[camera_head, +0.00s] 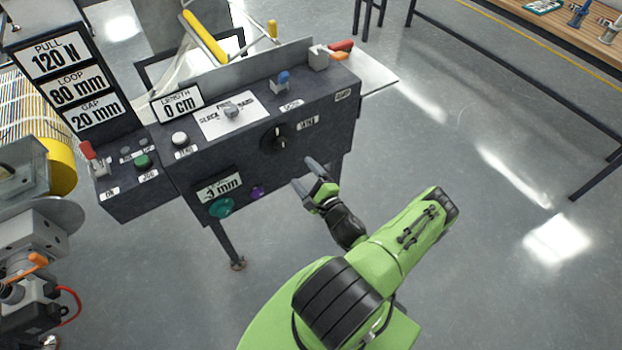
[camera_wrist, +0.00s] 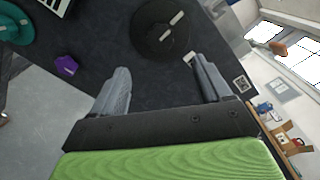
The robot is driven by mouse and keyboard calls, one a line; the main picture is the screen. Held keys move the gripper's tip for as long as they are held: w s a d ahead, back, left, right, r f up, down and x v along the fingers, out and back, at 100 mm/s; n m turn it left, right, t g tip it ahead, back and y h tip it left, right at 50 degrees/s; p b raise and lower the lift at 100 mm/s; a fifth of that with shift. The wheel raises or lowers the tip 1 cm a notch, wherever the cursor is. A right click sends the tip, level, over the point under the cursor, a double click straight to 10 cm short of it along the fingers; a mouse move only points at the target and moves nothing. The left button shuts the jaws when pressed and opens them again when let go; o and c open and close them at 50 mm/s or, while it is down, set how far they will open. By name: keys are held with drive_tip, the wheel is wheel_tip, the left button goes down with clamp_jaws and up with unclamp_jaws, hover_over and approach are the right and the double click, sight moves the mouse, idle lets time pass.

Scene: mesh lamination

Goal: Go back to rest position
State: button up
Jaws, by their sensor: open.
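My gripper (camera_head: 318,178) is open and empty at the end of my green arm, in front of the lower right of the dark machine panel (camera_head: 325,98). In the wrist view my gripper (camera_wrist: 163,88) shows two grey fingers spread apart, with nothing between them. A black round knob (camera_head: 275,138) is on the panel front, up and left of the fingers in the head view. The knob (camera_wrist: 165,28) also shows beyond the fingers in the wrist view. My fingers look apart from it.
A purple knob (camera_head: 257,193) and a teal knob (camera_head: 221,207) are low on the panel. Signs read PULL 120 N, LOOP 80 mm and GAP 20 mm. A metal roller unit (camera_head: 40,220) stands at left. A wooden bench (camera_head: 570,30) is far right. Open floor (camera_head: 480,200) lies right.

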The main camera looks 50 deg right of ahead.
drive_tip(key=v, duration=0.3)
drive_tip(key=shift+s+a, duration=0.15)
drive_tip(key=shift+s, duration=0.1)
